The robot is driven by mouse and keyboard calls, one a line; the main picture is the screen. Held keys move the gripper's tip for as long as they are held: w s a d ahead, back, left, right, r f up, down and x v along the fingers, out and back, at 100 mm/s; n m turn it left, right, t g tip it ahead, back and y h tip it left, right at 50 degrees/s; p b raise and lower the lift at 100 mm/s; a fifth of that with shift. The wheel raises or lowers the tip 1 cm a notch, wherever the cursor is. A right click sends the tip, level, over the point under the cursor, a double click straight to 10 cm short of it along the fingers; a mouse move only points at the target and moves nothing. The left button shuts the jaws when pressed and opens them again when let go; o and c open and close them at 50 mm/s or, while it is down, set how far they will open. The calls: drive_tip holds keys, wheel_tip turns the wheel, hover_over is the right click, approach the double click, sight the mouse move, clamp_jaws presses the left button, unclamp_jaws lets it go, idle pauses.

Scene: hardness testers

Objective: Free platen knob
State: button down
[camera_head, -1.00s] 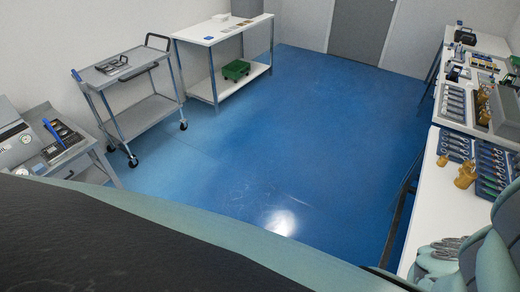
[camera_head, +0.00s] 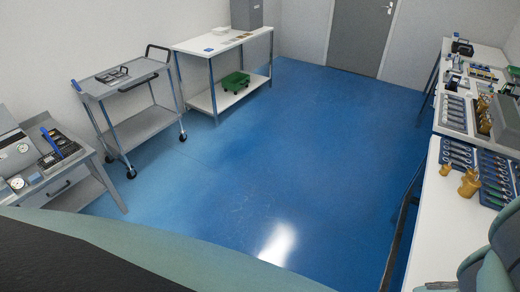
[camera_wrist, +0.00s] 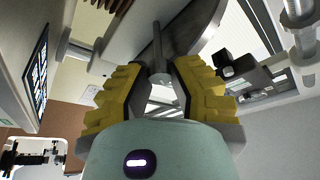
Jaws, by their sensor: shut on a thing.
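In the wrist view my gripper (camera_wrist: 158,75) has yellow padded fingers on either side of a narrow grey rod-like part (camera_wrist: 157,52). It is closed on this part, which I take to be the platen knob. The part reaches up toward a large dark, rounded metal piece (camera_wrist: 190,30). The fingers partly hide where it is held, so how the knob joins the machine is unclear. In the head view neither my gripper nor the knob shows.
In the wrist view a black block-like fitting (camera_wrist: 230,65) is close right of the fingers, and a panel with a screen (camera_wrist: 38,75) stands left. In the head view a trolley (camera_head: 125,78) and benches line the walls. The blue floor (camera_head: 270,160) is clear.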

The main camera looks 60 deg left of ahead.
drive_tip(key=n+t, duration=0.1)
drive_tip(key=n, duration=0.1)
drive_tip(key=n+t, duration=0.1)
drive_tip(key=n, duration=0.1)
drive_tip(key=n+t, duration=0.1)
drive_tip(key=n, duration=0.1)
drive_tip(key=shift+f+n+p, duration=0.3)
drive_tip(key=shift+n+t, duration=0.3)
drive_tip(key=c, duration=1.3)
unclamp_jaws()
drive_tip(key=o, duration=0.5)
drive_tip(key=shift+r, duration=0.15)
drive_tip(key=v, duration=1.2)
drive_tip(key=shift+w, duration=0.1)
